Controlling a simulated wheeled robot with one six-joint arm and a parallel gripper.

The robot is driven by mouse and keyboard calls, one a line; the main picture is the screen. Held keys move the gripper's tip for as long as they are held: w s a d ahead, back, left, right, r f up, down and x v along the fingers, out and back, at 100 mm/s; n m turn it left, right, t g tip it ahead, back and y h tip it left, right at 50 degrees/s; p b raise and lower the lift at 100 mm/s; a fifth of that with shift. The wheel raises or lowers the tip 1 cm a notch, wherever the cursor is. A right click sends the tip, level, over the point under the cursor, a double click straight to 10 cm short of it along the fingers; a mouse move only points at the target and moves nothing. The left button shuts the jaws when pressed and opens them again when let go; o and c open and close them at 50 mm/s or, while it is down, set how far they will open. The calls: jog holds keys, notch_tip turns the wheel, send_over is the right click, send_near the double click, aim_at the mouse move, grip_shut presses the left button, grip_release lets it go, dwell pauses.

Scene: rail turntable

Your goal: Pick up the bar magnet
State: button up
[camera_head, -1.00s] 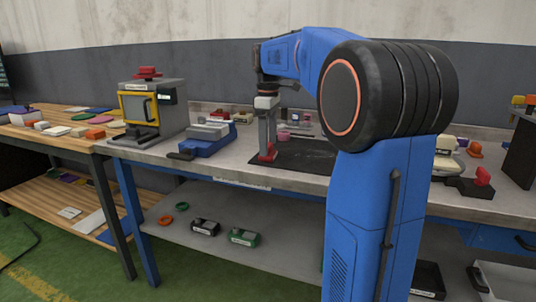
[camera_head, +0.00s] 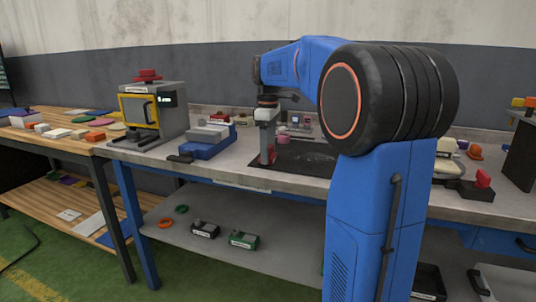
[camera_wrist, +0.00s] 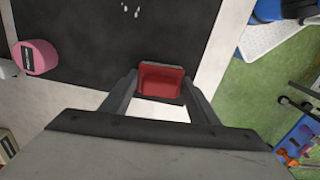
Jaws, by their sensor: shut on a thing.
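The bar magnet appears as a red block with a dark end (camera_wrist: 161,80) between my fingertips in the wrist view. In the head view only a small red part of it (camera_head: 271,153) shows between the fingers. My gripper (camera_head: 267,157) points down at the left edge of the black mat (camera_head: 305,158) and is shut on the magnet. In the wrist view the fingers close on it from both sides. Whether its underside touches the bench cannot be told.
A pink roller (camera_wrist: 40,57) lies left of the gripper by the mat. A blue vise (camera_head: 207,142) and a grey machine with a yellow-framed door (camera_head: 150,110) stand to the left. A red-knobbed item (camera_head: 482,178) is at the right. The mat is mostly clear.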

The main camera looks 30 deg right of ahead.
notch_tip(320, 180, up, 10)
dwell(0.5)
jog(key=o, duration=0.3)
jog(key=shift+c, duration=0.3)
